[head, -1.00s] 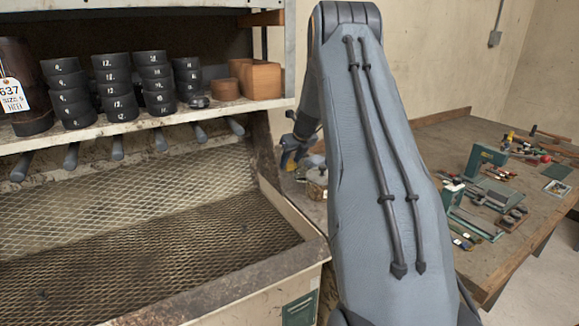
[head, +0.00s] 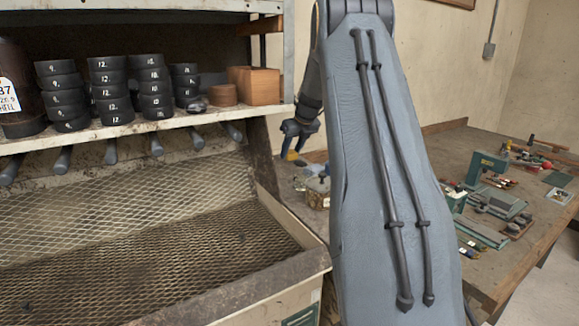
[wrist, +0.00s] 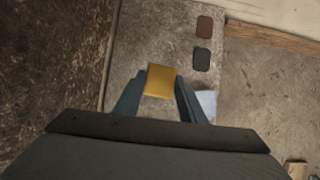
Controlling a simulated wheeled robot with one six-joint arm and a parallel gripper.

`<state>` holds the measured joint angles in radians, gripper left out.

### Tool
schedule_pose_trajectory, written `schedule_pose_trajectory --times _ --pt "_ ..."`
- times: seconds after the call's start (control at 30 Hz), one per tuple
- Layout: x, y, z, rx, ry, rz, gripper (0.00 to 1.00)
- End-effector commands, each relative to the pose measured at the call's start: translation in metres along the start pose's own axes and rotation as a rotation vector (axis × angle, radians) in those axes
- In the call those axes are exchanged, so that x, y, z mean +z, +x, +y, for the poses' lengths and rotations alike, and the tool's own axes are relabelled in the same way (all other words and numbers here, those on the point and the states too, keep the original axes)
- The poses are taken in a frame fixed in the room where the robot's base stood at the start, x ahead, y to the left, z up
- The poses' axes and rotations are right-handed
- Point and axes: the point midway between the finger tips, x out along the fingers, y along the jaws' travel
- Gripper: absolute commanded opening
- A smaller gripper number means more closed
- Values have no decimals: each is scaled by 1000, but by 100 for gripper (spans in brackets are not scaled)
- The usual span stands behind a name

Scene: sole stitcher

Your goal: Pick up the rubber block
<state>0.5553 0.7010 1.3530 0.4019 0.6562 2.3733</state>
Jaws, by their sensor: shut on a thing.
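The rubber block (wrist: 160,81) is a small yellow-orange block in the wrist view, between the two fingertips. My gripper (wrist: 160,88) is shut on it. In the head view my gripper (head: 296,144) is beyond the right end of the metal trough, pointing down above the bench. A bit of yellow, likely the block, shows small between its fingers there. The fingers hide the sides of the block.
Brown (wrist: 204,27) and black (wrist: 202,60) pads lie on the grey surface in the wrist view. The mesh trough (head: 279,276) and a shelf (head: 215,112) with black stacked discs stand left. The right workbench (head: 455,150) holds scattered tools.

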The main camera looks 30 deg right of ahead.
Motion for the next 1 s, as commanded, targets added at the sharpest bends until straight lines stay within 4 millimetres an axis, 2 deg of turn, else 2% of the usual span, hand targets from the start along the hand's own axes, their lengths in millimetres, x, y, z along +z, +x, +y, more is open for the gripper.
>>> schedule_pose_trajectory --times 0.03,0.17,0.5,0.7,1.0 --pt "-5 6 -15 -2 7 4 14" --pt "-5 6 -46 -3 7 3 14" --pt "-6 7 -142 -2 6 2 14" --pt "-4 5 -172 0 4 3 14" --pt "-4 3 -188 1 3 4 14"
